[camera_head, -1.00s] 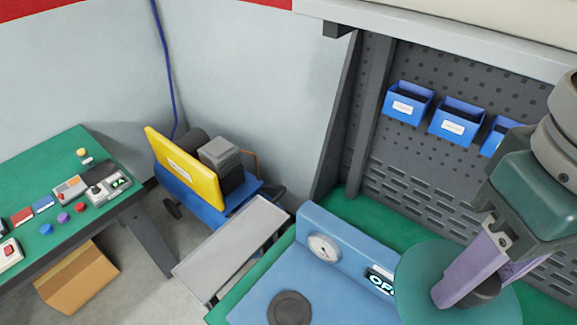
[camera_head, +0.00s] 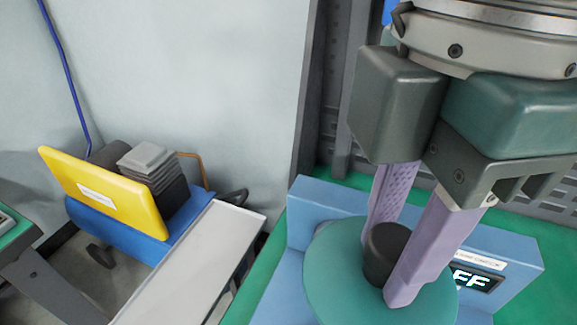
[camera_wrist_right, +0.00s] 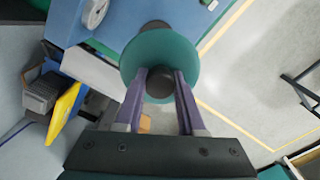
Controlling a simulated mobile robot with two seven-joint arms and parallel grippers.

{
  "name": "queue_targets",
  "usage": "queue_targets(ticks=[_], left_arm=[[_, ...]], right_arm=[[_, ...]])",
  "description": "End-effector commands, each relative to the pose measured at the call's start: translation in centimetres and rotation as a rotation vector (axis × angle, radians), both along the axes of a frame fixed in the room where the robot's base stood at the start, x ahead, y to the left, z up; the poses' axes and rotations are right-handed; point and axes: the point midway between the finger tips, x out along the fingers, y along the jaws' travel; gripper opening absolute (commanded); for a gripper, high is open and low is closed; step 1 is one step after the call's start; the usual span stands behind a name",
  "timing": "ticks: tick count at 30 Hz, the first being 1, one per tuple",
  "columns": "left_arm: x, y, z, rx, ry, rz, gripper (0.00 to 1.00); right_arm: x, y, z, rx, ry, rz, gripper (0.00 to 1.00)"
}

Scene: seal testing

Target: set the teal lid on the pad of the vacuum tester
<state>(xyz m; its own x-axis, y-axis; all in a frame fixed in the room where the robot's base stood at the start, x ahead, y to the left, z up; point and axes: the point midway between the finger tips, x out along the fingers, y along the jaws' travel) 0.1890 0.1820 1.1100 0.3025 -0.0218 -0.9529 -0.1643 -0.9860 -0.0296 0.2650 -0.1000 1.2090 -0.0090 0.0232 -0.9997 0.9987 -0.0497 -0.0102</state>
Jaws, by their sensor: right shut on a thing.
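The teal lid (camera_head: 330,272) is a round disc with a dark knob (camera_head: 384,254) on top. My right gripper (camera_head: 388,268) is shut on this knob, one finger on each side. The lid is over the blue vacuum tester (camera_head: 322,192) and hides its pad and gauge in the head view. In the right wrist view, the lid (camera_wrist_right: 133,62) hangs below the fingers, and a dark edge of the pad (camera_wrist_right: 155,24) shows past its rim. How high the lid is above the pad I cannot tell. My left gripper is not in view.
The tester's display (camera_head: 475,281) is partly covered by my right gripper and shows "FF". A grey-topped cart or shelf (camera_head: 200,262) stands left of the tester. A yellow panel (camera_head: 105,190) and a blue machine are farther left. The green bench (camera_head: 262,285) borders the tester.

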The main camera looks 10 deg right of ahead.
Motion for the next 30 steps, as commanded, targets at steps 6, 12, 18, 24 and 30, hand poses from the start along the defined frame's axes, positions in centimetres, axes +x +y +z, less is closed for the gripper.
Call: queue_targets(ticks=[6, 12, 18, 24, 30], left_arm=[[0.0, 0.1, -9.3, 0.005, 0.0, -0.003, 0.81], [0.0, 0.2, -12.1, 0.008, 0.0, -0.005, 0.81], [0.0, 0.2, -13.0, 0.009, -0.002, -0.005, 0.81], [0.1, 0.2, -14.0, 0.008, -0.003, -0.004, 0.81], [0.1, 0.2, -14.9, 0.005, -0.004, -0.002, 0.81]], right_arm=[[0.5, 1.5, -7.4, -0.009, -0.014, 0.381, 0.0], [0.6, 2.1, -9.4, -0.018, -0.017, 0.585, 0.0], [0.5, 2.3, -11.5, -0.019, -0.013, 0.637, 0.0], [0.5, 2.1, -17.1, -0.022, -0.01, 0.633, 0.0], [0.5, 2.2, -22.4, -0.022, -0.012, 0.633, 0.0]])
